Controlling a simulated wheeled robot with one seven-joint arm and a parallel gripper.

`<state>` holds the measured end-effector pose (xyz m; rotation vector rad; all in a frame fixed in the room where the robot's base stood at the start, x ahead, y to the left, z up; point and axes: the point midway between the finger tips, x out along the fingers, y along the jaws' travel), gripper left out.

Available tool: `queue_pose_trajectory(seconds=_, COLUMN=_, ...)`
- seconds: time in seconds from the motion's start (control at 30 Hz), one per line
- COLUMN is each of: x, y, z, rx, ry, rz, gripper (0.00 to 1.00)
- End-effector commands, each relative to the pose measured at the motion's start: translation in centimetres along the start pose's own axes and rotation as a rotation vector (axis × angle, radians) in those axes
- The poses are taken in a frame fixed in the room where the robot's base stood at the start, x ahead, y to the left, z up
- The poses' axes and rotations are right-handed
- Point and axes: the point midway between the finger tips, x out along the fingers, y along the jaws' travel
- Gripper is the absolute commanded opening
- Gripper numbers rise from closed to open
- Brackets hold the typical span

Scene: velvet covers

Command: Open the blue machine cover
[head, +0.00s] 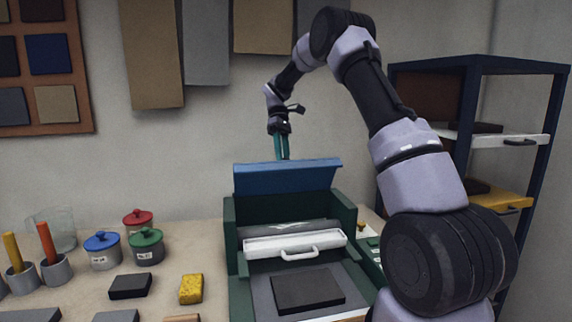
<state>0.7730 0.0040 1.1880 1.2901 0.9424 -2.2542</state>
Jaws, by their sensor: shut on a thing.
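The blue machine cover (287,178) stands raised and tilted at the back of the dark green machine (344,214). The machine's inside shows below it, with a white bar with a handle (294,243) and a dark flat block (307,290) on a grey bed in front. My gripper (282,156) points down from above at the cover's top edge. Its teal fingers are close together and shut on the cover there. The very fingertips are hidden at the edge.
Red, blue and green lidded pots (102,250), a yellow sponge (191,289) and a dark block (130,286) lie on the table to the left. A shelf unit (470,100) stands at right behind my arm. Fabric samples (152,55) hang on the wall.

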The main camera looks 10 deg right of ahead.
Motion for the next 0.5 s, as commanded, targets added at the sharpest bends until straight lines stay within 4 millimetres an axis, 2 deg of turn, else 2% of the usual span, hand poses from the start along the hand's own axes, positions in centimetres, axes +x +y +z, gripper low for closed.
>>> queue_pose_trajectory(seconds=0.03, x=0.0, y=1.3, z=-0.2, rx=0.006, ry=-0.006, rz=0.01, gripper=0.0)
queue_pose_trajectory(seconds=0.1, x=-0.4, y=1.9, z=-0.7, rx=0.005, ry=-0.007, rz=0.009, gripper=0.0)
queue_pose_trajectory(seconds=0.5, x=-1.6, y=3.9, z=-2.3, rx=0.012, ry=-0.036, rz=-0.017, gripper=0.0)
